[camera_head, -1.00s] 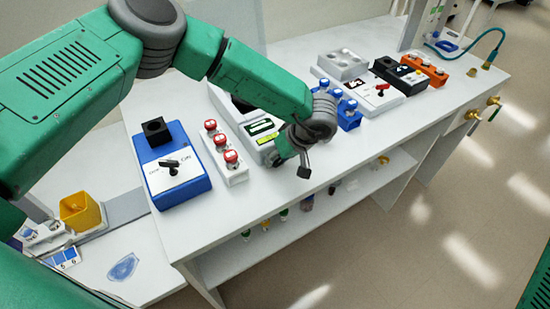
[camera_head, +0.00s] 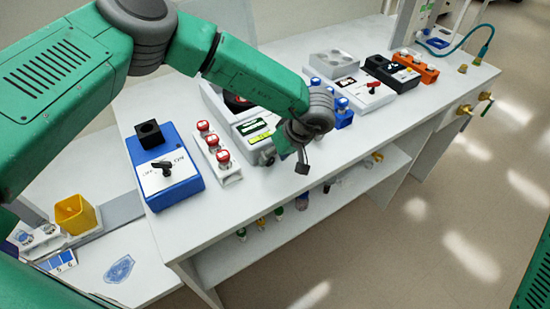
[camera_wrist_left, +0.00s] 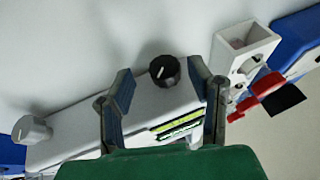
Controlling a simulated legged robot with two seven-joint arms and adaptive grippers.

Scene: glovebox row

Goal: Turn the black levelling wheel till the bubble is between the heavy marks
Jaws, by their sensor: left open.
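The black levelling wheel (camera_wrist_left: 165,70), with a white line on its top, sits at the edge of a white levelling device (camera_wrist_left: 150,105) in the left wrist view. My left gripper (camera_wrist_left: 160,76) is open, its two fingers on either side of the wheel with gaps visible. A yellow-green vial window (camera_wrist_left: 180,126) lies between the fingers, partly cut off by my gripper; I cannot make out the bubble against the marks. My right gripper is not in view.
Left of the device stand a white block with red-capped knobs (camera_head: 214,148) and a blue switch box (camera_head: 167,180). The bench front (camera_head: 225,215) is clear.

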